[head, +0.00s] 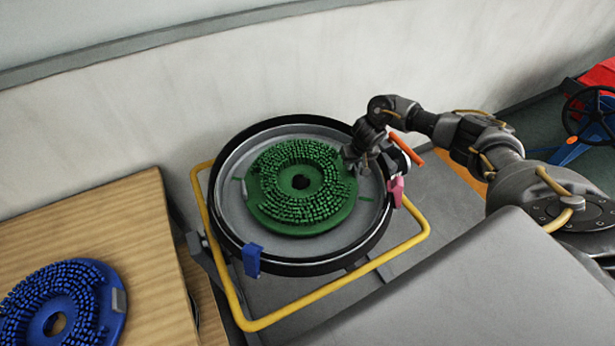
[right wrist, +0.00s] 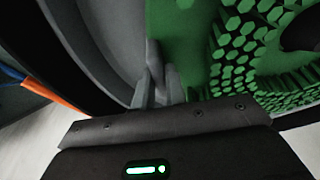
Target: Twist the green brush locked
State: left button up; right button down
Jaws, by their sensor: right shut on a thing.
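The green brush (head: 300,222), a round disc with green bristles and a dark centre hole, lies in the grey round pan (head: 232,212) with a black rim. My right gripper (head: 358,166) is over the right edge of the brush. In the right wrist view its narrow fingers (right wrist: 160,86) are shut on a small grey tab (right wrist: 153,52) at the edge of the green brush (right wrist: 192,40). The fingers partly hide the tab. Whether the brush is locked cannot be told. My left gripper is not in view.
A blue brush (head: 88,315) lies on a wooden board (head: 120,215) at the left. A yellow tube frame (head: 270,322) surrounds the pan. A blue clip (head: 252,260), a pink clip (head: 396,191) and an orange bar (head: 406,149) sit at the rim. A pale wall stands behind.

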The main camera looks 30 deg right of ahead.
aim_at(356, 185)
jog(key=shift+s+a+m+p, duration=0.2)
jog(key=shift+s+m+p, duration=0.55)
jog(key=shift+p, duration=1)
jog(key=shift+s, duration=0.15)
jog(key=shift+s+a+r+p, duration=0.15)
jog(key=shift+s+p, duration=0.2)
jog(key=shift+p, duration=0.5)
jog(key=shift+s+a+m+h+p, duration=0.4)
jog(key=shift+s+m+p, duration=0.45)
jog(key=shift+p, duration=0.65)
jog(key=shift+s+a+f, duration=0.1)
jog(key=shift+s+f, duration=0.1)
jog(key=shift+s, duration=0.05)
jog(key=shift+s+a+m+g, duration=0.3)
jog(key=shift+s+a+m, duration=0.3)
jog(key=shift+s, duration=0.2)
jog(key=c, duration=1.9)
grip_release()
jog(key=shift+s, duration=0.1)
jog(key=o, duration=0.5)
